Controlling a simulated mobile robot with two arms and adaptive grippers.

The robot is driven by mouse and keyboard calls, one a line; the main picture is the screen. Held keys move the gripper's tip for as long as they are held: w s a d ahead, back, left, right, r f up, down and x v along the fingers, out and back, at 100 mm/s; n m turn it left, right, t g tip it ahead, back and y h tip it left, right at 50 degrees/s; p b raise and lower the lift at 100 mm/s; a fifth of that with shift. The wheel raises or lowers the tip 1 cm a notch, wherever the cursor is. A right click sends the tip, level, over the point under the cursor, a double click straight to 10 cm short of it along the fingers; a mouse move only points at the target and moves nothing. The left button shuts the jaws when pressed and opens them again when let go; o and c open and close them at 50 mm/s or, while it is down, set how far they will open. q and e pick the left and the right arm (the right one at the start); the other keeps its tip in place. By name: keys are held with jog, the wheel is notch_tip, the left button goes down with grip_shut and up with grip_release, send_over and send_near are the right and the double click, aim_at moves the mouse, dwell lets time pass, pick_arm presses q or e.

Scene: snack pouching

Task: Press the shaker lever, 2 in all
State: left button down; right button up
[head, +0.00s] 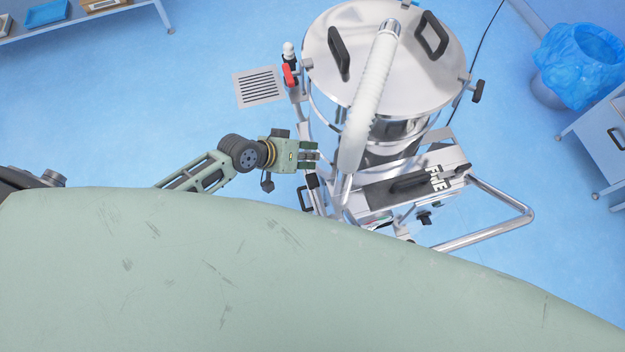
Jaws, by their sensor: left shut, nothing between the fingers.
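The shaker machine is a shiny steel drum (385,55) with a round lid and a thick white hose across it. I cannot tell for sure which part is the shaker lever. A long black handle (410,183) lies on the flat panel at the drum's front, and a small black grip (312,181) sits at its left side. My left gripper (316,157) reaches in from the left beside the machine's frame, shut and empty, just above the small black grip in the picture. I cannot tell if it touches anything. My right gripper is not in view.
A red-handled valve (289,76) stands out at the drum's left. A steel push bar (510,222) juts out at the right. A blue-lined bin (580,62) and a cabinet (605,140) stand at the right edge. Blue floor (150,110) at the left is clear.

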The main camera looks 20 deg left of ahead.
pick_arm(q)
jog(key=b, duration=0.5)
send_over(309, 175)
jog(key=f, duration=0.6)
jog(key=shift+w+d+f, duration=0.25)
jog(key=shift+w+f, duration=0.05)
dwell(0.4)
jog(key=shift+f+b, duration=0.3)
jog(key=shift+f, duration=0.05)
jog(key=shift+f+b, duration=0.5)
jog(key=shift+f, duration=0.1)
dwell(0.7)
jog(key=shift+s+f+b, duration=0.1)
jog(key=shift+f+b, duration=1.6)
jog(key=shift+f, duration=0.3)
dwell(1.3)
dwell(0.6)
